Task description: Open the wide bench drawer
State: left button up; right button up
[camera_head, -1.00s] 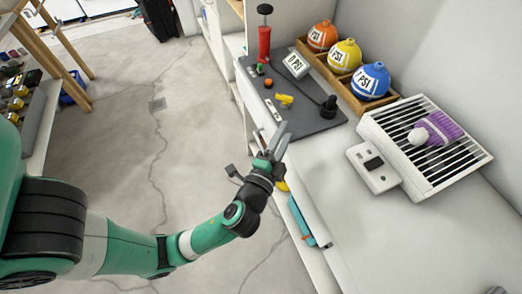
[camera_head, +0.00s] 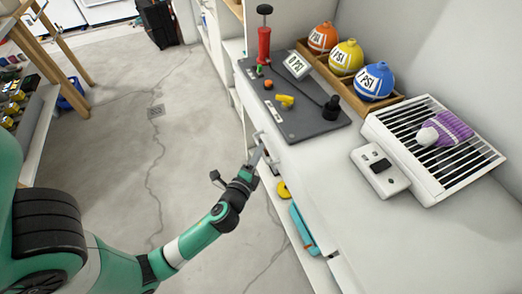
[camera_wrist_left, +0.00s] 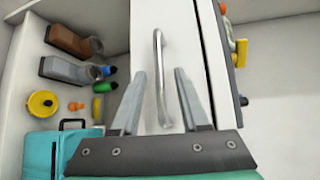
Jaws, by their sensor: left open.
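The wide bench drawer (camera_wrist_left: 193,33) shows its white front in the left wrist view. It has an upright-looking metal bar handle (camera_wrist_left: 158,60) near the middle of that picture. The drawer looks shut. My left gripper (camera_wrist_left: 160,72) is open, with one finger to each side of the handle. I cannot tell whether either finger touches it. In the head view my left gripper (camera_head: 257,146) is at the front of the white bench (camera_head: 375,240), below its top edge. My right gripper is not in view.
On the bench are a dark mat (camera_head: 300,122) with a red pump (camera_head: 264,44), a wooden tray (camera_head: 351,98) of balls, and a slatted heater (camera_head: 472,173). An open shelf below holds a teal case (camera_wrist_left: 82,138) and a yellow roll (camera_wrist_left: 42,103).

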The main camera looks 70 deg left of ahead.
pick_arm(q)
jog(key=shift+x, duration=1.3)
grip_shut()
dwell(0.4)
